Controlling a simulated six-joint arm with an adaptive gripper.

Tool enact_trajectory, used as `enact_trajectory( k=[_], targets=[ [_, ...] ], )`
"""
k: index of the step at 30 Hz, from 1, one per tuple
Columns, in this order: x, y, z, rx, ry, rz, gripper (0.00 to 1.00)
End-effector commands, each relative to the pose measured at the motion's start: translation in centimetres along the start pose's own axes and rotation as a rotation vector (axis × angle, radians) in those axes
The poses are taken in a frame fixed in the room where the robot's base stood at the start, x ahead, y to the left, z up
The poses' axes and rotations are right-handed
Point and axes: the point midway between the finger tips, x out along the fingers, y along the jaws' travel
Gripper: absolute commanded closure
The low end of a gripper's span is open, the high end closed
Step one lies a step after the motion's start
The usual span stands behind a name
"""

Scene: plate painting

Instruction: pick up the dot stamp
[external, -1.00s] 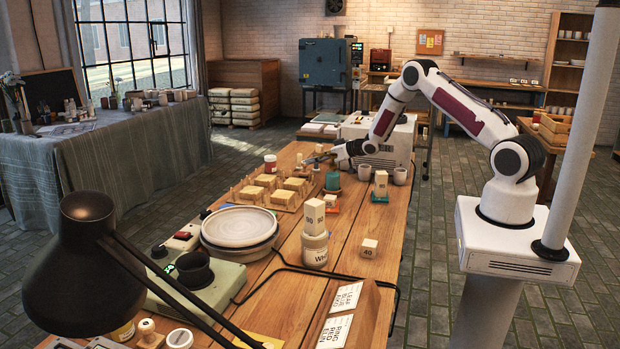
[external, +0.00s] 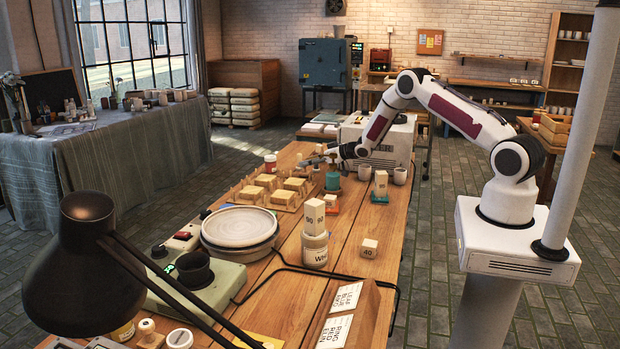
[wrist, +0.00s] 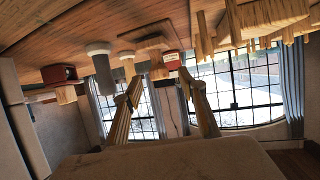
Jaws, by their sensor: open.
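My gripper (wrist: 159,77) is open, with its two fingers spread and nothing between the tips. In the external view my gripper (external: 316,161) is low over the far end of the long wooden table (external: 283,295), behind the teal cup (external: 332,181). The wrist view is upside down. Beyond the fingertips it shows a small wooden piece (wrist: 128,66) near the left fingertip and another wooden piece (wrist: 157,71) between the fingers. Either could be a stamp; I cannot tell which is the dot stamp. No dot face is visible.
A red-topped jar (external: 270,163) stands left of my gripper. A rack of yellow blocks with wooden pegs (external: 252,193) lies nearer the camera. A white plate (external: 238,227) sits further forward.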

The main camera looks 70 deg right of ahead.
Motion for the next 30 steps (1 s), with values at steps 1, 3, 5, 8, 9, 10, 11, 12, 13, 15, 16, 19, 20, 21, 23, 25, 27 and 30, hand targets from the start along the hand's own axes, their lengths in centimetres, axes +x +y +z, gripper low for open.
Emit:
enact_trajectory(
  k=[1, 3, 5, 8, 9, 10, 11, 12, 13, 15, 16, 19, 20, 21, 23, 25, 27, 30],
  targets=[
    [0.5, 0.0, 0.1, 0.0, 0.0, 0.0, 0.59],
    [1.0, 0.0, 0.1, 0.001, -0.001, 0.0, 0.59],
    [1.4, 0.0, 0.1, 0.0, 0.001, 0.0, 0.59],
    [2.0, 0.0, 0.1, 0.0, 0.0, 0.001, 0.59],
    [2.2, 0.1, 0.1, 0.0, 0.0, 0.001, 0.59],
    [2.3, 0.1, 0.1, 0.001, -0.001, 0.001, 0.59],
    [2.3, 0.1, 0.1, 0.001, -0.001, 0.001, 0.59],
    [2.4, 0.1, 0.1, 0.001, -0.001, 0.001, 0.59],
    [2.5, 0.1, 0.1, 0.001, -0.001, 0.001, 0.59],
    [2.5, 0.1, 0.1, 0.001, 0.0, 0.001, 0.59],
    [2.5, 0.1, 0.1, 0.001, 0.0, 0.001, 0.59],
    [2.5, 0.1, 0.1, 0.001, 0.0, 0.001, 0.59],
    [2.5, 0.1, 0.1, 0.001, 0.0, 0.001, 0.59],
    [2.5, 0.1, 0.1, 0.001, 0.0, 0.001, 0.59],
    [2.5, 0.1, 0.1, 0.001, 0.0, 0.001, 0.59],
    [2.5, 0.1, 0.1, 0.001, 0.0, 0.001, 0.59],
    [2.5, 0.1, 0.1, 0.001, 0.0, 0.001, 0.59],
    [2.5, 0.1, 0.1, 0.001, 0.0, 0.001, 0.72]
  ],
)
